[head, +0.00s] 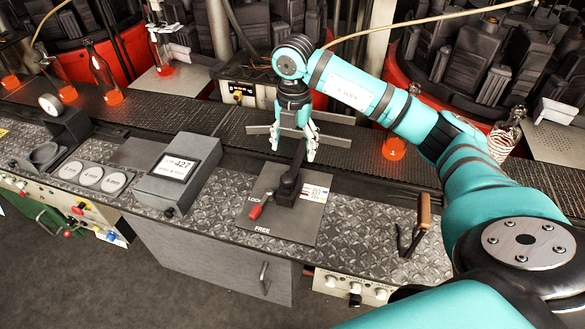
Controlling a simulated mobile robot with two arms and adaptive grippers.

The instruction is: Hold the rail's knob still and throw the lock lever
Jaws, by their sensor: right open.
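The lock plate (311,228) lies flat on the bench, marked LOCK at its left and FREE at its front. A dark lever (291,181) stands tilted on it, its top just below my right gripper. A small red grip (255,212) points to the front left beside the LOCK mark. My right gripper (293,149) points down above the back of the plate, open, its fingers apart around or just behind the lever's top; I cannot tell if they touch it. A grey bar (258,130) shows on both sides of the gripper. I cannot make out which part is the rail's knob. My left gripper is out of view.
A display box (178,169) reading 427 stands left of the plate. A wooden-handled tool (424,212) lies to the right. Behind runs a dark conveyor (215,125) with glowing orange bottles (113,96). Bare tread plate lies between display box and lock plate.

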